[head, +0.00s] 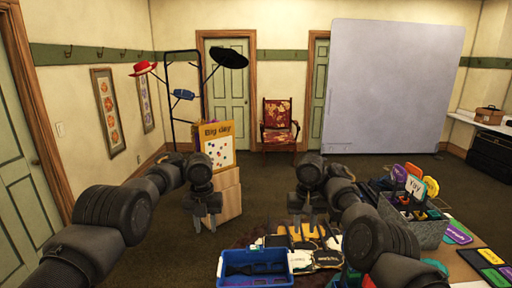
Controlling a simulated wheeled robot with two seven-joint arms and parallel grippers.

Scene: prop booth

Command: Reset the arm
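My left arm comes in from the left, and my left gripper (205,222) hangs pointing down in front of a wooden stand. Its two fingers look apart with nothing between them. My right gripper (307,226) also points down, above the far side of a blue crate and some yellow and white items. Its fingers look apart and I see nothing held. Both grippers sit at about the same height, with both arms bent forward.
A blue crate (285,265) is at the front. A wooden "Big day" stand (230,192) is behind my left gripper. Dark floor (265,178) is open beyond, towards a chair (279,122).

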